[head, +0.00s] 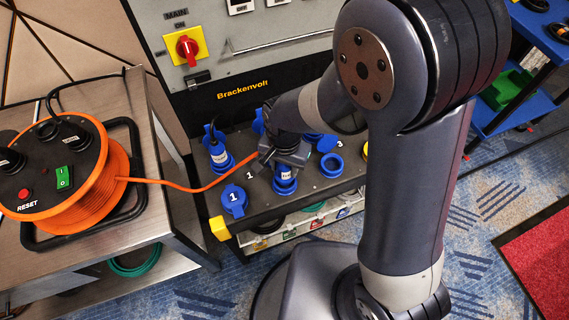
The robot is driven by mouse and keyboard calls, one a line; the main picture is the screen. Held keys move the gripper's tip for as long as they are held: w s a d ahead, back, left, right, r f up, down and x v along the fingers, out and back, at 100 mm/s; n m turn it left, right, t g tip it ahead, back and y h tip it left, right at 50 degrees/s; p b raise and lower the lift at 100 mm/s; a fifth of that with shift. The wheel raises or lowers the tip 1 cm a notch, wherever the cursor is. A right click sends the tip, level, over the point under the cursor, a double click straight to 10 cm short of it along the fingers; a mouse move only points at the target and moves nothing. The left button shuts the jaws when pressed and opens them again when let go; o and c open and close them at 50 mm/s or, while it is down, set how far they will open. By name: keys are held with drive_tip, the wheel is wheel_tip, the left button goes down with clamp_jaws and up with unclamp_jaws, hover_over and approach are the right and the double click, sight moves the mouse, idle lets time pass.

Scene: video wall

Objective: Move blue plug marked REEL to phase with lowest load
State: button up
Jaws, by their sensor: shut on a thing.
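My gripper (285,152) is shut on a blue plug (286,173) with a white label, just above a blue socket (285,188) on the Brackenvolt panel's lower ledge. The label is too small to read. An orange cable runs from the orange reel (105,190) to my gripper. I cannot tell whether the plug is seated in the socket or only over it. To the right, a blue socket (331,166) by the number 3 stands open. To the left are a capped blue socket (234,199) marked 1 and another labelled blue plug (219,156). No load readings are legible.
The reel stands on a metal bench (110,262) at left. A red main switch (187,47) is on the panel above. A yellow corner block (220,228) marks the ledge's front. A blue shelf (520,105) stands at right, and patterned carpet (475,220) is open below it.

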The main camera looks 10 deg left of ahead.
drive_tip(key=shift+f+b, duration=1.05)
drive_tip(key=shift+f, duration=0.3)
drive_tip(key=o, duration=1.6)
drive_tip(key=shift+c, duration=0.2)
drive_tip(key=shift+r, duration=0.1)
drive_tip(key=shift+r+p, duration=2.4)
drive_tip(key=shift+r, duration=0.6)
drive_tip(key=shift+f, duration=0.1)
